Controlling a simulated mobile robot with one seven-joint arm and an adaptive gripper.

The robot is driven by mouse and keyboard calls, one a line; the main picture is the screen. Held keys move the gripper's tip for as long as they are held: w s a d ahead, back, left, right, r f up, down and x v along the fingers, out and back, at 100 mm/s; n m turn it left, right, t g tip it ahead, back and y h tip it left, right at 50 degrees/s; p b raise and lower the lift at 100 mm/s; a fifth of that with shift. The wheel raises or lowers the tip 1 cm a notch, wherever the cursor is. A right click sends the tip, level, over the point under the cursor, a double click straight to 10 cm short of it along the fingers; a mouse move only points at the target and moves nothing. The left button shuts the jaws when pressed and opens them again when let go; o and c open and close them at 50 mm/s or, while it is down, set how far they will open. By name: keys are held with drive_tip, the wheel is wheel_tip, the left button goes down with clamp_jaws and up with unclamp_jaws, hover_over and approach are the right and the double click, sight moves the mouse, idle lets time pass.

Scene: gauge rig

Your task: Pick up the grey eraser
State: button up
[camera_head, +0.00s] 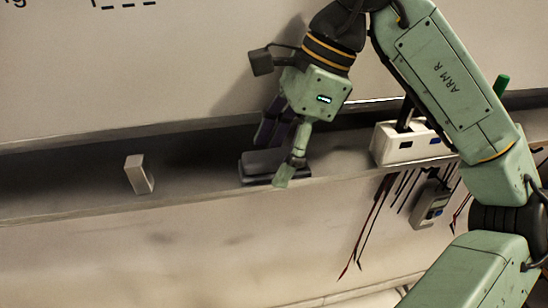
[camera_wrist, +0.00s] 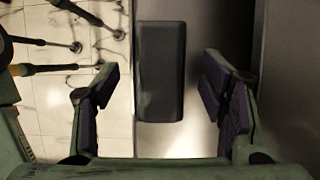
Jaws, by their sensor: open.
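A dark grey block, the grey eraser (camera_head: 262,167), lies flat on the narrow ledge near the middle of the head view. It also shows in the wrist view as a long rounded dark block (camera_wrist: 161,70), with its length running up the picture. My gripper (camera_head: 276,160) is open and points down at the eraser in the head view, with one finger on the near side and the purple-padded finger behind. In the wrist view the open fingers (camera_wrist: 160,82) stand on either side of the eraser, with gaps to both. Whether the fingertips reach down beside it, I cannot tell.
A small pale block (camera_head: 138,176) stands on the ledge to the left. A white box with dark slots (camera_head: 405,146) sits to the right, near my arm. Thin red and dark leads (camera_head: 372,222) hang below the ledge. Yellow-and-black handled tools (camera_wrist: 45,68) show at the wrist view's left.

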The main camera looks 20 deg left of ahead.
sight(268, 155)
drive_tip(key=c, duration=1.2)
drive_tip(key=shift+c, duration=0.2)
drive_tip(key=shift+r+b, duration=0.35)
drive_tip(key=shift+r, duration=0.15)
wheel_tip(268, 155, up, 2)
drive_tip(key=shift+r+b, duration=0.1)
drive_tip(key=shift+b, duration=0.35)
drive_tip(key=s+d+r+b, duration=0.1)
drive_tip(key=s+d+b, duration=0.2)
drive_tip(key=s+d, duration=0.7)
drive_tip(key=shift+d+r, duration=0.4)
drive_tip(key=shift+d, duration=0.7)
drive_tip(key=shift+s, duration=0.1)
